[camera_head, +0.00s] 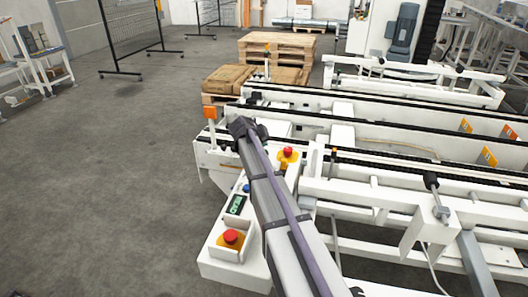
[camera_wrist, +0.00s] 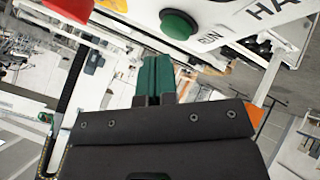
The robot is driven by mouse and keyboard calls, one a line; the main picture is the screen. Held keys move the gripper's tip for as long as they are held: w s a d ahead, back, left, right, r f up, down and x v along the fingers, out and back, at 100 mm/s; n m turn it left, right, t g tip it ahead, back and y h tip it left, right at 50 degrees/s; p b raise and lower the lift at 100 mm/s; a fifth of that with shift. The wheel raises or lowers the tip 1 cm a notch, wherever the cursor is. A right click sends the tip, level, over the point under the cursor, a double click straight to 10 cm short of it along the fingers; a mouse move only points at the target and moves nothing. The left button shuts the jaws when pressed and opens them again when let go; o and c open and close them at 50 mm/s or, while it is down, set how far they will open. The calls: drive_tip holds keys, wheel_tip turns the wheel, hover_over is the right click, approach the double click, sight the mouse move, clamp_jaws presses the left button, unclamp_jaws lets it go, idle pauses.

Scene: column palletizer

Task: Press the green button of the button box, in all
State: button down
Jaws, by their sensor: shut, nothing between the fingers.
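The green button (camera_wrist: 179,24) is a round, dark-rimmed knob on a white panel near the top of the wrist view. My gripper (camera_wrist: 157,62) is shut and empty, its two green fingers pressed together. In that picture the fingertips lie below and slightly left of the green button, with a visible gap; the depth between them is hard to judge. In the head view the white button box (camera_head: 218,262) stands left of my arm.
Another red mushroom button (camera_head: 287,153) sits beyond my arm. White conveyor frames (camera_head: 380,190) fill the right side.

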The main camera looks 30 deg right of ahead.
drive_tip(key=shift+f+b, duration=0.4)
drive_tip(key=shift+f+b, duration=0.45)
idle(0.5)
drive_tip(key=shift+r, duration=0.1)
drive_tip(key=shift+r+p, duration=0.8)
drive_tip(key=shift+p, duration=0.05)
wheel_tip(320, 180, up, 5)
drive_tip(key=p, duration=0.5)
idle(0.5)
